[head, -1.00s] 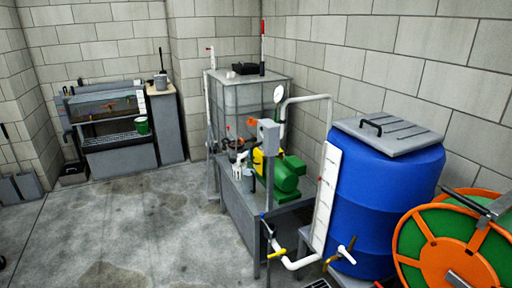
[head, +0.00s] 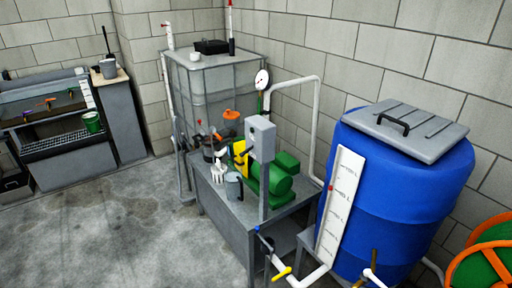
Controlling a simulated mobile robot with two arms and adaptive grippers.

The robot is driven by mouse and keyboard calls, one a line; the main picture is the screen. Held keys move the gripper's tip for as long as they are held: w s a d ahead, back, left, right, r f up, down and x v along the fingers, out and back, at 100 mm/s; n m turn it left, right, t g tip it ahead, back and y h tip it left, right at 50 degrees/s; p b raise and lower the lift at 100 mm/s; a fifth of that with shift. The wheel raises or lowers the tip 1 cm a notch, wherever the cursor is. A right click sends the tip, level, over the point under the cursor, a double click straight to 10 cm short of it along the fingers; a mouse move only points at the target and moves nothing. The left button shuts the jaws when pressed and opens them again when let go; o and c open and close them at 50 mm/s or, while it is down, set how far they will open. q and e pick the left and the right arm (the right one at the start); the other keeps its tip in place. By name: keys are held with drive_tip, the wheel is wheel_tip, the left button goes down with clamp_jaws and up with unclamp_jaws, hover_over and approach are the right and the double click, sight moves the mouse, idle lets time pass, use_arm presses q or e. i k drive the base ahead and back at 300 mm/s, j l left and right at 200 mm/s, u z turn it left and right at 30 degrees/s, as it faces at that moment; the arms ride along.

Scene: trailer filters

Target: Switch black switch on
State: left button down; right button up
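A grey control box (head: 261,138) stands on a post in front of the green pump motor (head: 272,180). A black switch cannot be made out on it at this size; the face turned away from me is hidden. The pump with its yellow guard (head: 240,158) sits on a grey metal bench (head: 238,222). Neither of my grippers is in view.
A blue barrel (head: 385,215) with a grey lid stands at right, with white pipes and a yellow-handled valve (head: 282,273) low in front. An orange and green reel (head: 485,262) is at the right edge. A caged tank (head: 215,85) stands behind. Floor (head: 110,225) at left is clear.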

sight(244, 153)
drive_tip(key=i+j+z, duration=0.3)
drive_tip(key=j, duration=0.35)
drive_tip(key=i+j+z, duration=0.1)
drive_tip(key=i+j, duration=0.2)
